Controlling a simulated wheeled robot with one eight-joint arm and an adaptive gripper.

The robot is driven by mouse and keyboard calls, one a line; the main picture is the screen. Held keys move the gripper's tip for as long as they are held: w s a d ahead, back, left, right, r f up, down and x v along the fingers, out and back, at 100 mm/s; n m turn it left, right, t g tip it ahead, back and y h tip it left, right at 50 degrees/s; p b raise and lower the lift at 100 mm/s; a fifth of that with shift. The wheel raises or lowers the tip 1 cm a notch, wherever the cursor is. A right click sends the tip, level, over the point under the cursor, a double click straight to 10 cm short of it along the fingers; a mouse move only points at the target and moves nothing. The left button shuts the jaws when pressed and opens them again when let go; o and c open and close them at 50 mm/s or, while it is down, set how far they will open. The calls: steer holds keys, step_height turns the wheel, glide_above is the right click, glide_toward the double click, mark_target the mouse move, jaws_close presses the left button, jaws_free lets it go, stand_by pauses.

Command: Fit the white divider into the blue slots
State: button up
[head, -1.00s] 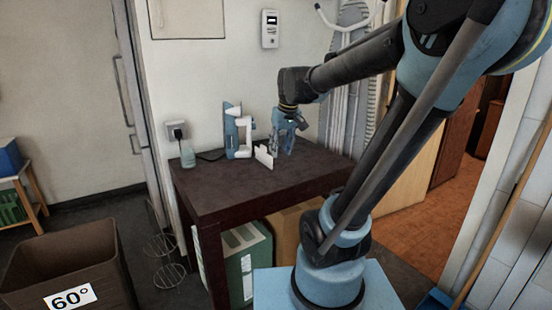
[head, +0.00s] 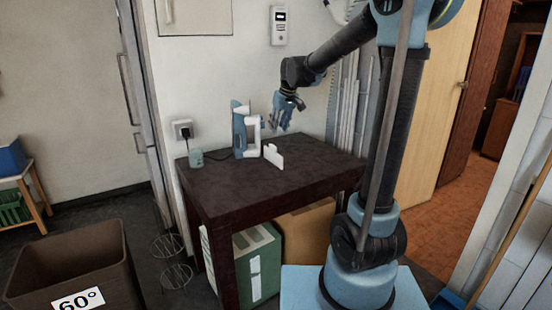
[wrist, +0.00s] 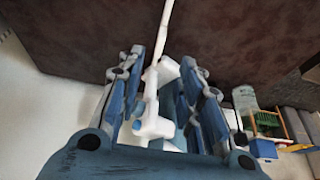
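The white divider (head: 273,155) is a small notched plate on the dark table. It looks upright and stands just in front and to the right of the blue-and-white slotted holder (head: 240,133). My gripper (head: 283,116) is above the table, over the divider and apart from it. In the wrist view the two blue fingers (wrist: 162,62) are spread with a gap between them. A thin white edge, likely the divider (wrist: 167,28), shows beyond the fingertips. White parts of the holder (wrist: 152,100) show through the gap. I cannot make out the slots.
The table top (head: 315,160) is clear at the front and right. A small pale container (head: 196,158) stands at its back left, below a wall socket (head: 183,129) with a plug and cord. A brown bin (head: 75,265) stands on the floor at the left.

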mark_target(274, 146)
steer(key=x, duration=0.9)
steer(key=shift+d+x, duration=0.1)
steer(key=shift+x, duration=1.25)
steer(key=shift+d+x, duration=0.15)
steer(key=shift+x, duration=1.2)
steer(key=shift+s+f, duration=0.1)
steer(key=shift+s, duration=0.05)
jaws_close()
